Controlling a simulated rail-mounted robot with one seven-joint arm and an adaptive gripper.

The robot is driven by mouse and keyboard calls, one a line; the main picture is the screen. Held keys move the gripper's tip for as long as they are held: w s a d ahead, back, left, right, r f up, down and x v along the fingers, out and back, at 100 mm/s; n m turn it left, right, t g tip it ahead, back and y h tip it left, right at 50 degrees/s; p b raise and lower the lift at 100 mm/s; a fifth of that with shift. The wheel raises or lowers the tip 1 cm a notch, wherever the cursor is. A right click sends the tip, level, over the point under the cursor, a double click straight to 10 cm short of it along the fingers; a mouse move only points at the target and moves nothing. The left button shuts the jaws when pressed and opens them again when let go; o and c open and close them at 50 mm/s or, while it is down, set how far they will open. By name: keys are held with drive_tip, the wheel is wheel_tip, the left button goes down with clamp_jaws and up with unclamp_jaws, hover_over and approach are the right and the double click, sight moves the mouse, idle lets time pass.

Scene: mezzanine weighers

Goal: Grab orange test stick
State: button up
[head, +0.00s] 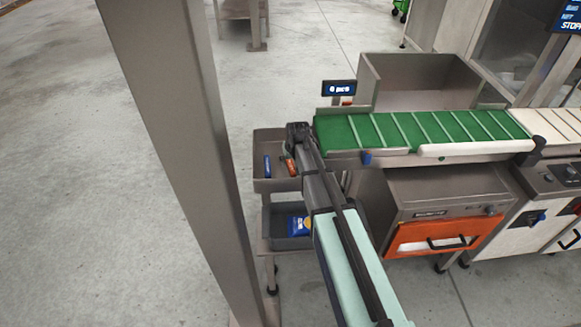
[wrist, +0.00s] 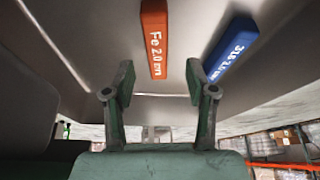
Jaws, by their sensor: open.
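The orange test stick (wrist: 154,45), marked "Fe 2.0 mm", lies in a grey metal tray (wrist: 90,50) and sits between and beyond my fingertips in the wrist view. In the head view a small part of the orange stick (head: 291,165) shows beside my arm's end. My gripper (wrist: 158,80) is open and empty, its two fingers spread apart, with the orange stick not touched as far as I can see.
A blue stick (wrist: 232,50) lies to the right of the orange one, close to my right finger; it also shows in the head view (head: 267,166). A lower tray (head: 277,243) holds a blue packet (head: 298,226). A green conveyor (head: 400,130) runs right of the upper tray.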

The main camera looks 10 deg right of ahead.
sight(291, 164)
drive_tip(key=x, duration=0.4)
drive_tip(key=shift+w+d+f, duration=0.15)
drive_tip(key=shift+f, duration=0.05)
drive_tip(key=shift+c, duration=0.3)
clamp_jaws()
drive_tip(key=shift+r, duration=0.15)
